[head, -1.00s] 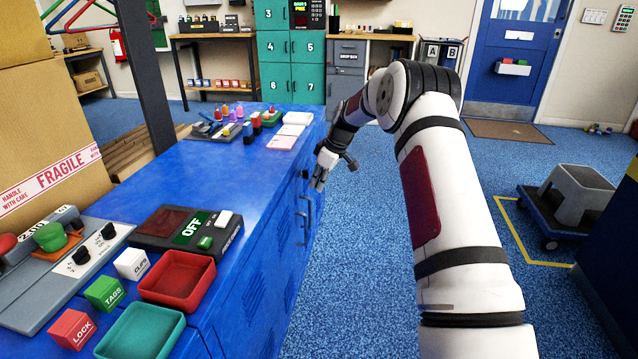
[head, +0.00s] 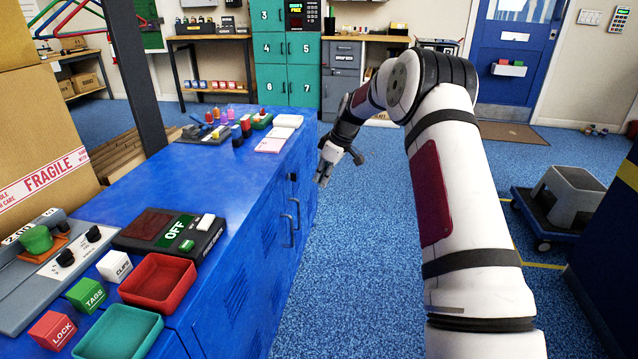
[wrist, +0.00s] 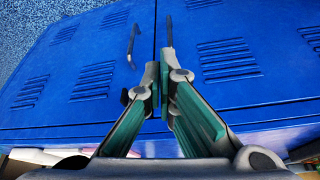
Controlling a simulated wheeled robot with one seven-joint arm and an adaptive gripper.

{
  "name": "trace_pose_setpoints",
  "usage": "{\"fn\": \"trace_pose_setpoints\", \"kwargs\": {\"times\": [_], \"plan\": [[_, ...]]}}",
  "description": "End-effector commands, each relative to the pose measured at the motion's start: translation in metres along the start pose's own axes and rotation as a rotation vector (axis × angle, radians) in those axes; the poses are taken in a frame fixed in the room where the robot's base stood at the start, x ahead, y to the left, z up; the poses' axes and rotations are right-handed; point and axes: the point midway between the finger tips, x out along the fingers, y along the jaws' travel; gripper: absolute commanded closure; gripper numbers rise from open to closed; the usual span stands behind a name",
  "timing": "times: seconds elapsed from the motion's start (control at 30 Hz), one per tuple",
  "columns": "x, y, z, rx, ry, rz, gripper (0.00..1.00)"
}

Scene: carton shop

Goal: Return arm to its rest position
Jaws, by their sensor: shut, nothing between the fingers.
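My gripper (head: 324,172) hangs at the end of my arm, just right of the blue cabinet (head: 262,206) and over the blue carpet in the head view. In the wrist view its two fingers (wrist: 159,92) are together at the tips with nothing between them. Behind them are the cabinet's blue doors with vent slots and two dark bar handles (wrist: 132,45). My arm reaches forward on the right side of the head view, bent at the elbow.
The cabinet top holds a device reading OFF (head: 172,232), a red tray (head: 160,283), a green tray (head: 118,333) and small labelled blocks. A grey step stool (head: 568,192) stands on a dolly at right. Carpet between is free.

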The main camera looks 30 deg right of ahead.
Motion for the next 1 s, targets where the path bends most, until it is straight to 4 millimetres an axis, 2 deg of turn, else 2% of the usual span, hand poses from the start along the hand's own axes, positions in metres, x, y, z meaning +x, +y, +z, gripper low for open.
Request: {"fn": "trace_pose_setpoints", "kwargs": {"times": [0.03,0.3,0.43,0.7,0.77,0.87,1.0], "plan": [[-0.011,0.001,-0.001,0.000,0.002,0.002,1.00],[-0.051,0.004,-0.002,0.000,0.002,0.002,1.00],[-0.060,0.005,-0.001,0.000,0.002,0.001,1.00],[-0.067,0.003,-0.003,0.000,-0.001,0.001,1.00],[-0.073,-0.005,-0.007,0.001,-0.008,-0.001,1.00],[-0.095,-0.028,-0.015,0.014,-0.032,-0.002,1.00],[-0.138,-0.080,-0.025,0.051,-0.085,0.000,1.00]]}}
